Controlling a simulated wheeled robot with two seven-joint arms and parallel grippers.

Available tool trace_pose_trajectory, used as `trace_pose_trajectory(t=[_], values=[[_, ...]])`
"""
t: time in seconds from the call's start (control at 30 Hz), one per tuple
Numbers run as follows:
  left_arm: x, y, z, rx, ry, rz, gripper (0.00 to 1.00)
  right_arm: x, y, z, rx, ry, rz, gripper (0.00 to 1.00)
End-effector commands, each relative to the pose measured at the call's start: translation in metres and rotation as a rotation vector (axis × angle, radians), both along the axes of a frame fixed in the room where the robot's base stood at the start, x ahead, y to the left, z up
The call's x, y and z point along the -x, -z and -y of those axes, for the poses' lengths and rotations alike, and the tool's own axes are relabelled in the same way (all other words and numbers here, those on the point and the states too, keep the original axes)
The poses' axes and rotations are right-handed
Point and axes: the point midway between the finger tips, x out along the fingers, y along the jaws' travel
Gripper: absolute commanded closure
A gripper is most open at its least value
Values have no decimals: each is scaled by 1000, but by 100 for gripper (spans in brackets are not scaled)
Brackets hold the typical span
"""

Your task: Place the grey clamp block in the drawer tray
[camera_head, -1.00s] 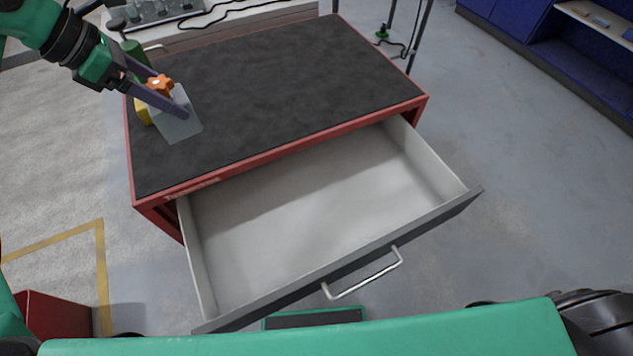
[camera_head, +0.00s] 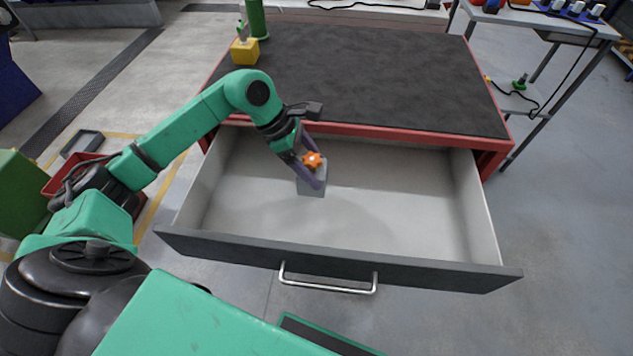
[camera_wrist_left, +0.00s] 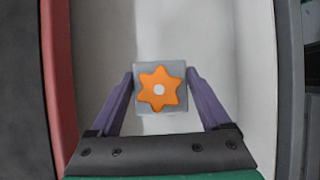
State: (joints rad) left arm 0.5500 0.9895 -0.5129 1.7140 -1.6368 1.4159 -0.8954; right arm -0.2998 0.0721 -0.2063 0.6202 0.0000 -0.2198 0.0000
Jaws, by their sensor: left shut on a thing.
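The grey clamp block (camera_head: 312,188) has an orange star-shaped knob on top. My left gripper (camera_head: 309,178) is shut on it, with a purple finger on each side. The block is upright inside the outline of the open drawer tray (camera_head: 400,212), left of its middle. I cannot tell whether its underside touches the tray floor. In the left wrist view the block (camera_wrist_left: 148,107) sits between the fingertips, with the pale tray floor (camera_wrist_left: 105,40) beneath it. My right gripper is not in view.
A yellow block (camera_head: 245,52) and a green cylinder (camera_head: 257,20) stand at the far left of the dark tabletop (camera_head: 380,75). The drawer's front panel (camera_head: 430,273) with its handle faces me. The right part of the tray is empty.

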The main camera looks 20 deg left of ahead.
Motion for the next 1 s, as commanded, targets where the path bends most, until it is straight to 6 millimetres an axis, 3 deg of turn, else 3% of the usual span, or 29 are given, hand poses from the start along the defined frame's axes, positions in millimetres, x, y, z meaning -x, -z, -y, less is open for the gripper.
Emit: trace_pose_trajectory(t=[0.4, 0.73, 0.77, 0.8, 1.0], values=[[-1, 60, 0, 4, -3, 2, 100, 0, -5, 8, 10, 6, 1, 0], [-1, 65, 0, 2, -2, 4, 100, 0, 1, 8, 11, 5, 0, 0], [0, 65, 0, 1, -2, 1, 8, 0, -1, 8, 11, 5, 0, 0], [0, 64, 0, 0, -2, 1, 0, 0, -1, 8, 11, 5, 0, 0], [0, 64, 0, 1, -1, 1, 0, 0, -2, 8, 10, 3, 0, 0]])
